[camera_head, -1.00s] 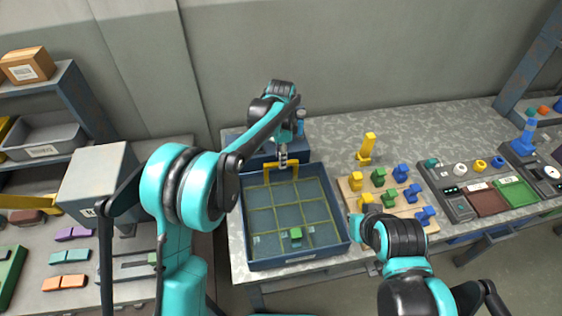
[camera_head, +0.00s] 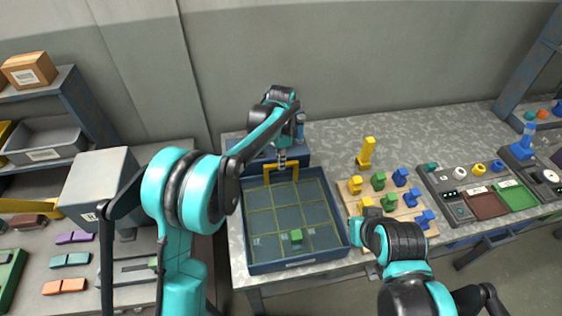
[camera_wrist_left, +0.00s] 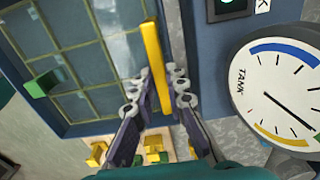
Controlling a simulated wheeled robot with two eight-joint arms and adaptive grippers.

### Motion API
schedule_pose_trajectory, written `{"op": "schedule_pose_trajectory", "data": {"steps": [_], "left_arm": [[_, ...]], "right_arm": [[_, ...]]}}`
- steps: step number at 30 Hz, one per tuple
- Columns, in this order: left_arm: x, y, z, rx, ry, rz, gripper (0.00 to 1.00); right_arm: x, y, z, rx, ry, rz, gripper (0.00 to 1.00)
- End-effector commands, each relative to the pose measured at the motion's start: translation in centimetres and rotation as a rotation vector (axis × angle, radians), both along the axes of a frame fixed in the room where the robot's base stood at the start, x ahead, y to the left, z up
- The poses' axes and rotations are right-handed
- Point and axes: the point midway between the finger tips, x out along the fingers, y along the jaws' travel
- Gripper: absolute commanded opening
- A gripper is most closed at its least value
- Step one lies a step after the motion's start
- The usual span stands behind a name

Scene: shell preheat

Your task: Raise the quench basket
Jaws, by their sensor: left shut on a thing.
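The quench basket (camera_head: 313,209) is a yellow wire grid inside a dark blue tank (camera_head: 287,264) on the bench. Its yellow handle (camera_head: 267,174) stands at the tank's back edge. A green block (camera_head: 296,236) sits in the basket near the front; it also shows in the left wrist view (camera_wrist_left: 40,86). My left gripper (camera_head: 282,160) reaches the handle from above. In the left wrist view my left gripper (camera_wrist_left: 156,88) has its fingers on both sides of the yellow handle bar (camera_wrist_left: 152,55), shut on it.
A wooden board (camera_head: 395,213) with yellow, green and blue pieces stands right of the tank. A yellow upright piece (camera_head: 366,152) is behind it. A control panel with trays (camera_head: 482,203) is farther right. A dial marked TANK (camera_wrist_left: 277,92) is close to my left gripper.

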Motion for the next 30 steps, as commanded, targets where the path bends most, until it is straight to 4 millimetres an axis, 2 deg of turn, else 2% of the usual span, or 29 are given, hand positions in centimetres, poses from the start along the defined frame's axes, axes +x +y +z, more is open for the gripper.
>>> {"op": "schedule_pose_trajectory", "data": {"steps": [1, 3, 7, 16, 17, 18, 19, 30], "left_arm": [[0.1, 0.0, 1.6, 0.000, -0.002, 0.000, 0.00], [0.1, 0.0, 3.1, 0.000, -0.002, 0.000, 0.00], [0.1, 0.0, 4.9, 0.000, -0.002, 0.000, 0.00], [0.1, 0.0, 4.9, 0.000, -0.004, 0.001, 0.00], [0.1, 0.0, 4.9, 0.000, -0.004, 0.001, 0.18], [0.1, 0.0, 4.9, 0.000, -0.004, 0.001, 0.29], [0.1, 0.0, 4.9, 0.000, -0.004, 0.001, 0.34], [0.1, 0.0, 5.3, 0.000, -0.002, 0.000, 0.34]], "right_arm": [[0.0, 0.0, 1.2, 0.000, 0.000, 0.000, 0.00], [0.0, 0.0, 2.2, 0.000, 0.000, 0.000, 0.00], [0.0, 0.0, 3.4, 0.000, 0.000, 0.000, 0.00], [0.0, 0.0, 3.2, 0.000, 0.000, 0.000, 0.00], [0.0, 0.0, 3.2, 0.000, 0.000, 0.000, 0.00], [0.0, 0.0, 3.2, 0.000, 0.000, 0.000, 0.00], [0.0, 0.0, 3.2, 0.000, 0.000, 0.000, 0.00], [0.0, 0.0, 3.1, 0.000, 0.000, 0.000, 0.00]]}}
